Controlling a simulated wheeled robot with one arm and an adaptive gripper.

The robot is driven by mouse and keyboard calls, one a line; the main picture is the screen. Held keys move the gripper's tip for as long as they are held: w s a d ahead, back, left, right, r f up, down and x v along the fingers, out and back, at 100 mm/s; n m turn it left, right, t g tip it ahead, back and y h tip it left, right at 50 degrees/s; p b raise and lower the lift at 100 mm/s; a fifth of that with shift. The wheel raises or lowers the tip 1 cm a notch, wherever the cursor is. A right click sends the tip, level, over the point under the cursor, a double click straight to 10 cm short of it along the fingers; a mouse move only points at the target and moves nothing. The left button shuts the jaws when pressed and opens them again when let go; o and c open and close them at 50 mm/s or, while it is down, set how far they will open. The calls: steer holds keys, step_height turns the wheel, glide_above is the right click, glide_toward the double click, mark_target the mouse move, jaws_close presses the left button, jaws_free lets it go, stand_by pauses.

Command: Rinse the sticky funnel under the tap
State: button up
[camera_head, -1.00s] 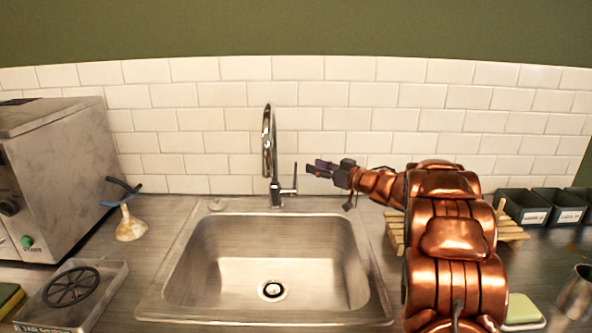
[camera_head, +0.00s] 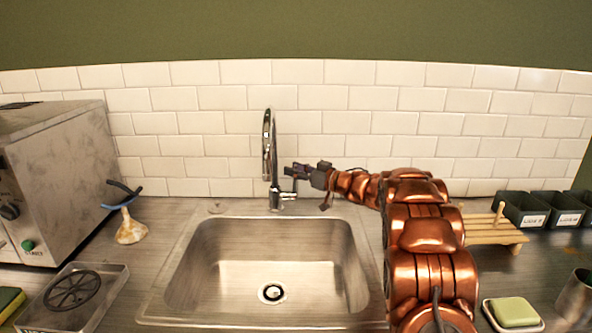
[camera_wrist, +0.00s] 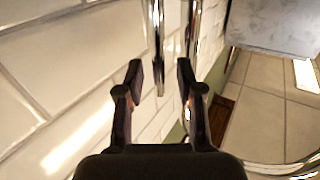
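The funnel (camera_head: 130,230), cream with brown stains, stands wide end down on the counter left of the sink. A blue and a dark piece show by its narrow top. The chrome tap (camera_head: 268,150) rises behind the sink (camera_head: 190,270), its spout curving over; its side lever (camera_head: 288,195) sticks out to the right at the base. My gripper (camera_head: 290,171) is just right of the tap, above the lever, pointing left. In the wrist view my gripper (camera_wrist: 158,77) is open and empty, with the chrome tap tubes (camera_wrist: 157,35) ahead of the fingers. Whether it touches the tap, I cannot tell.
A grey metal machine (camera_head: 60,170) stands at the left. A tray with a round black grate (camera_head: 72,290) is before it. At the right are a wooden rack (camera_head: 490,230), dark bins (camera_head: 525,209), a green soap dish (camera_head: 514,312) and a metal cup (camera_head: 578,298). The sink is empty.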

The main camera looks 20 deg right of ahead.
jaws_close()
stand_by(0.3)
stand_by(0.4)
